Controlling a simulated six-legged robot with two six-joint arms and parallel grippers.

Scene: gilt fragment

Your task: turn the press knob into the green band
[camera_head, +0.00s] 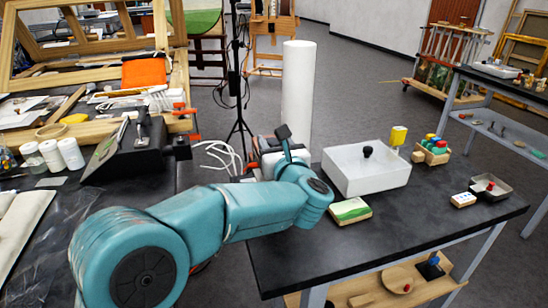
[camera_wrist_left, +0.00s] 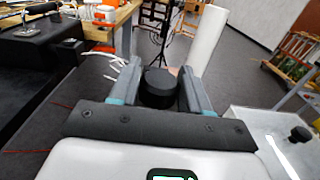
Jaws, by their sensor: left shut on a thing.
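My left gripper (camera_head: 284,140) reaches over the back left corner of the dark table. In the left wrist view, its two grey fingers (camera_wrist_left: 160,80) are shut on a round black knob (camera_wrist_left: 160,90), with one finger on each side. What the knob is mounted on is hidden by the gripper. The knob cannot be made out in the head view. No green band or pointer can be made out on it. My right gripper is not in view.
A tall white cylinder (camera_head: 298,95) stands behind. The table's front right is mostly clear.

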